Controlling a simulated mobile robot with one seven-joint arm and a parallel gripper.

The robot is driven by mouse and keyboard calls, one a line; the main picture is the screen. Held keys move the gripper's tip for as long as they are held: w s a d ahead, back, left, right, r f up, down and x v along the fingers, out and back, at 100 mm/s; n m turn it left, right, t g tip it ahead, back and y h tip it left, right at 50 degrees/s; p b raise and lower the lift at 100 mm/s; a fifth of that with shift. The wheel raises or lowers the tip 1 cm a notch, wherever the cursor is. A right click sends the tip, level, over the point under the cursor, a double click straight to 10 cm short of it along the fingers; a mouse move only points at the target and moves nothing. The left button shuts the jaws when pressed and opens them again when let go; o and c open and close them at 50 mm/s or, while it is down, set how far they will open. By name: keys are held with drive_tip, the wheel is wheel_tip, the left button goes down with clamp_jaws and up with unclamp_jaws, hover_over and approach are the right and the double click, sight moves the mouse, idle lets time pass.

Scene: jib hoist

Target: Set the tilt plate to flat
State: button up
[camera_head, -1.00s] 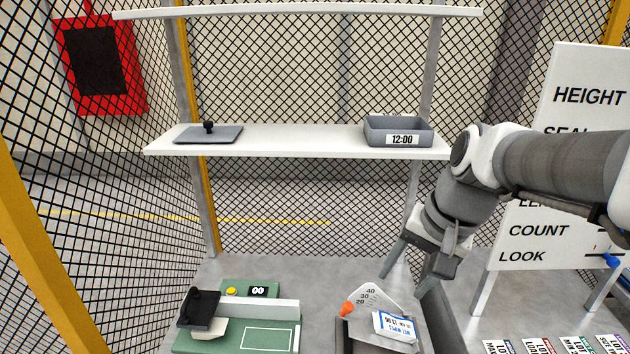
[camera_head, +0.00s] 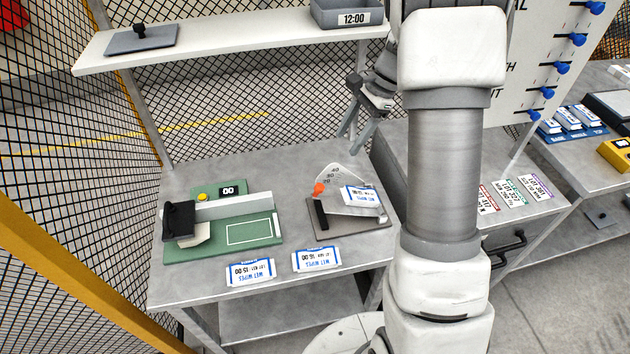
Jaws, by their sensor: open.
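The tilt plate (camera_head: 352,209) stands on the grey bench at the right of the green station. It is a grey plate raised at a slant over a flat base, with a white scale (camera_head: 339,174) marked in tens behind it and an orange knob (camera_head: 319,188) at its left. A blue and white wipes packet (camera_head: 361,195) lies on the slanted plate. My gripper (camera_head: 347,128) is open and empty above and behind the tilt plate, in front of the mesh. My arm hides part of the area to the right.
A green station (camera_head: 240,253) with a black-handled block (camera_head: 178,221) fills the bench's left. Two more wipes packets (camera_head: 250,272) (camera_head: 317,259) lie near the front edge. A shelf (camera_head: 230,43) with a grey bin (camera_head: 346,13) hangs above. Cards (camera_head: 512,193) lie on the right bench.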

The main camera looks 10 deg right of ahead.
sight(321, 186)
drive_tip(key=x, duration=1.7)
drive_tip(key=shift+a+f, duration=0.15)
drive_tip(key=shift+f, duration=0.1)
drive_tip(key=shift+c, duration=0.3)
clamp_jaws()
drive_tip(key=shift+w, duration=0.1)
